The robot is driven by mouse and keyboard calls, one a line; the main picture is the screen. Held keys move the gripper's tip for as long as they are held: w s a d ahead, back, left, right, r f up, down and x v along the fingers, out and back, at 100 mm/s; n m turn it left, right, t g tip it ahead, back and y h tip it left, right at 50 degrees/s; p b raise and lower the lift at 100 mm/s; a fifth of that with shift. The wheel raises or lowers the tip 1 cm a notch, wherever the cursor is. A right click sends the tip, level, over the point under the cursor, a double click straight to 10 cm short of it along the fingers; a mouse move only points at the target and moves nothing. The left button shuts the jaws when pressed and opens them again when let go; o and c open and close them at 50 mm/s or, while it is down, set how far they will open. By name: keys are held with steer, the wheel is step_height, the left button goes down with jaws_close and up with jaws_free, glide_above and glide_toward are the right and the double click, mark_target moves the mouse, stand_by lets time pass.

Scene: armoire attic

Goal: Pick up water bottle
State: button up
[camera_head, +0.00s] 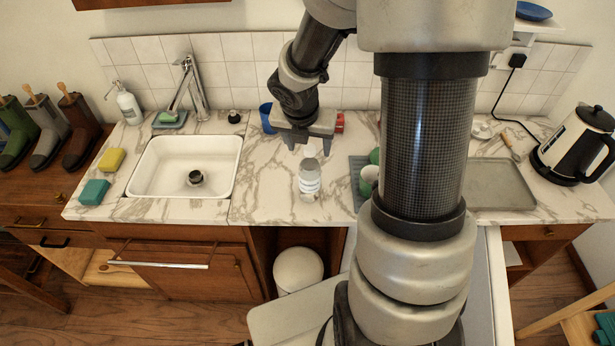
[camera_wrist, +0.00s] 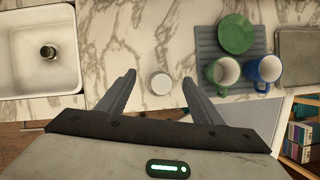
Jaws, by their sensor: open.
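The water bottle (camera_head: 309,176) is clear with a pale label and a white cap. It stands upright on the marble counter, right of the sink, in the head view. In the wrist view its round white cap (camera_wrist: 160,84) shows from above, between and a little beyond the fingertips. My gripper (camera_head: 309,147) is open and points down above the bottle, close to its top. In the wrist view my gripper (camera_wrist: 158,80) has its two fingers spread wide on either side of the cap. I cannot tell the exact height gap between fingertips and cap.
A white sink (camera_head: 184,168) lies to the left. A grey drying mat (camera_wrist: 209,45) with green and blue mugs is to the right. The counter's front edge is close to the bottle.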

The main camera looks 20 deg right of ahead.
mark_target(311, 157)
steer(key=b+x, duration=0.2)
steer(key=x, duration=0.3)
steer(key=shift+d+f, duration=0.1)
steer(key=shift+f, duration=0.25)
steer(key=shift+r, duration=0.1)
steer(key=shift+s, duration=0.1)
steer(key=shift+c, duration=0.3)
steer(key=c, duration=1.4)
jaws_close()
steer(key=shift+s, duration=0.2)
